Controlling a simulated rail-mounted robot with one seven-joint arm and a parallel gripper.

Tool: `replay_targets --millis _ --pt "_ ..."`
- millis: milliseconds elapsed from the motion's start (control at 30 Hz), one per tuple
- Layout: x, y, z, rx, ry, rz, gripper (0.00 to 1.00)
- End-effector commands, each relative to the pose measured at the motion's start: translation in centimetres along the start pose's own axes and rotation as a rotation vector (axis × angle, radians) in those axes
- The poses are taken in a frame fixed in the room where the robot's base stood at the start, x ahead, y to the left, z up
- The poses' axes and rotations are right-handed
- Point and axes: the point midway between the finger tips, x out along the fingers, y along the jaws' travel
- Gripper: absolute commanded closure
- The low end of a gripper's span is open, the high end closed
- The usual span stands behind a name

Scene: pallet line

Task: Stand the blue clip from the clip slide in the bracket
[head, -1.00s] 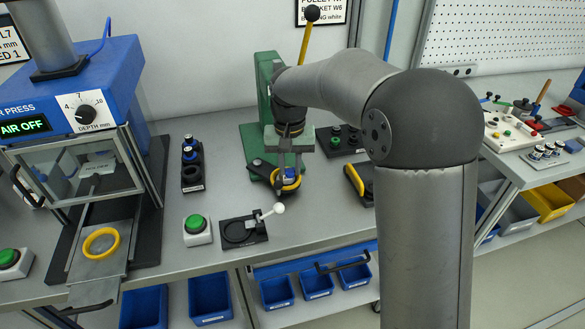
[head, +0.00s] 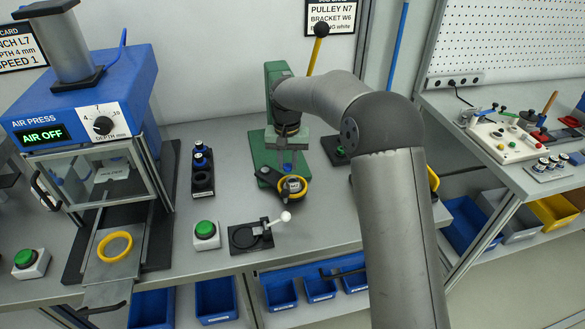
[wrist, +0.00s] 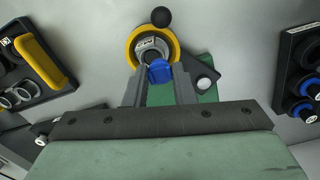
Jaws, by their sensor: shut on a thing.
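My gripper (wrist: 160,88) is shut on the blue clip (wrist: 158,72), which sits between the two grey fingertips. In the wrist view the clip is at the near inner edge of a yellow-rimmed round part (wrist: 132,40) with a metal centre. This part seems to be the bracket; I cannot tell whether the clip touches its seat. In the head view my gripper (head: 287,168) is right above and behind the yellow-rimmed part (head: 304,190), at the front of the green press stand (head: 262,150). The clip is barely visible there. I cannot identify the clip slide for certain.
A black rack with blue-ringed parts (head: 202,182) stands left of the green stand. A black fixture with a white-knobbed lever (head: 243,238) and a green button (head: 205,230) are in front. The blue air press (head: 85,105) is left, with a yellow ring (head: 103,253) on its slide.

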Motion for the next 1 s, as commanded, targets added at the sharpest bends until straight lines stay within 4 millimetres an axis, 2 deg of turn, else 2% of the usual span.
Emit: replay_targets --millis 267,533,900,933,1000 --pt "1.7 1.1 -1.0 0.0 -0.001 0.0 0.98" --pt "5.2 1.4 -1.3 -0.001 -0.001 0.0 0.98" --pt "5.8 1.3 -1.4 -0.001 0.001 0.0 0.98" --pt "5.7 1.3 -1.4 -0.001 0.001 -0.001 0.71" --pt "5.6 1.3 -1.4 -0.001 0.001 -0.001 0.55"
